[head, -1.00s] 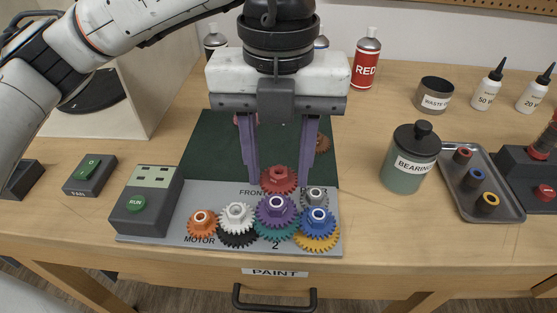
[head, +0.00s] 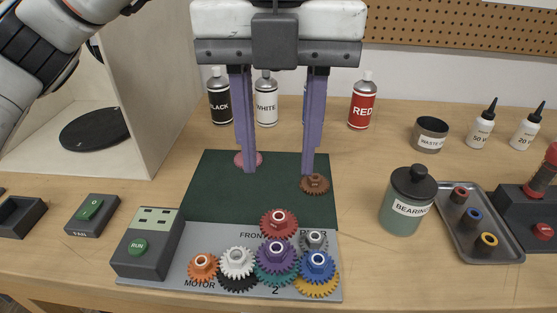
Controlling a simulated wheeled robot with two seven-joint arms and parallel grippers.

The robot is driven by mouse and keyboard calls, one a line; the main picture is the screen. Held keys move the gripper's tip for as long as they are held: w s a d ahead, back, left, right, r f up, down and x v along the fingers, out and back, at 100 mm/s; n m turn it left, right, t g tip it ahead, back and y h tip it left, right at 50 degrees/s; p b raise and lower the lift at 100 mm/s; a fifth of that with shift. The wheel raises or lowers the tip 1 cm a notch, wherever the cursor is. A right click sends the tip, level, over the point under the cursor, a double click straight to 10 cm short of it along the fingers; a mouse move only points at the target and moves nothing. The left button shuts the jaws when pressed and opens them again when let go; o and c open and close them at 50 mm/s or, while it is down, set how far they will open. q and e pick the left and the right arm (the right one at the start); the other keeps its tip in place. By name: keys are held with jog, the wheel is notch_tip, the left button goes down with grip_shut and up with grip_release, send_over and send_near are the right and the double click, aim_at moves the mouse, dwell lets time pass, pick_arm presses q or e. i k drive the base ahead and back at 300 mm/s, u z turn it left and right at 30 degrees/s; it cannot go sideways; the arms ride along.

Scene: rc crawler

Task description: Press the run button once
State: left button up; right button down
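The green RUN button (head: 138,247) sits on the sloped top of a dark grey control box (head: 146,262) at the left end of the grey gear plate (head: 196,285). The box has a pale panel with small dark windows behind the button. My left gripper (head: 278,172) hangs above the green mat, behind the gears and well to the right of the button. Its two purple fingers are wide apart with nothing between them. My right gripper is not in the picture.
Gears, including a red one (head: 279,223) and a purple one (head: 277,256), stand on the plate. A pink gear (head: 248,160) and a brown gear (head: 315,184) lie on the green mat (head: 215,195). A FAN switch box (head: 92,214) stands left. A bearings jar (head: 405,205) stands right.

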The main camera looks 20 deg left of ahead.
aim_at(138, 248)
jog(key=k, duration=1)
